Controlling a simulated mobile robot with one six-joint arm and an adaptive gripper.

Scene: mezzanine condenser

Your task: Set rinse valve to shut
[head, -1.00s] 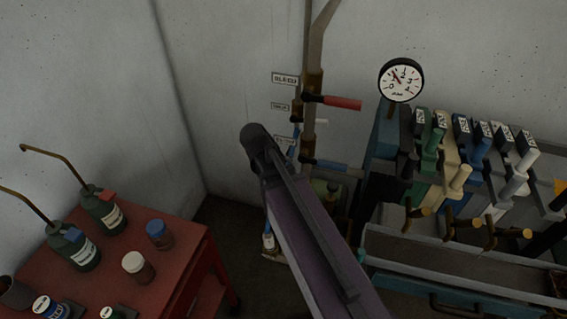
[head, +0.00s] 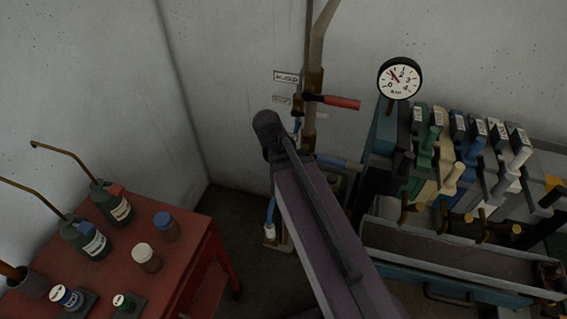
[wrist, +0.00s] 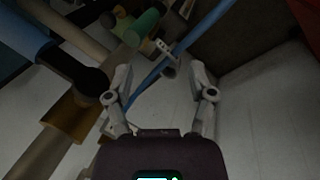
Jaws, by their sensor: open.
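A pipe stand against the back wall carries valves. The upper one has a red lever (head: 338,101) pointing right, below a small wall label (head: 286,77). A lower one has a blue lever (head: 340,163), partly behind my arm. I cannot tell from the labels which is the rinse valve. In the head view my gripper is hidden behind my arm. In the wrist view my gripper (wrist: 162,72) is open and empty, with a thin blue tube (wrist: 150,78) beyond its fingers. A thick blue bar (wrist: 22,38) with a dark end and a brass fitting (wrist: 72,118) lie left of it.
A round gauge (head: 399,79) stands right of the pipes. Beside it is a row of coloured levers (head: 470,145) over a grey trough (head: 420,245). A red table (head: 185,265) with bottles and jars stands at left. Floor shows between table and pipes.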

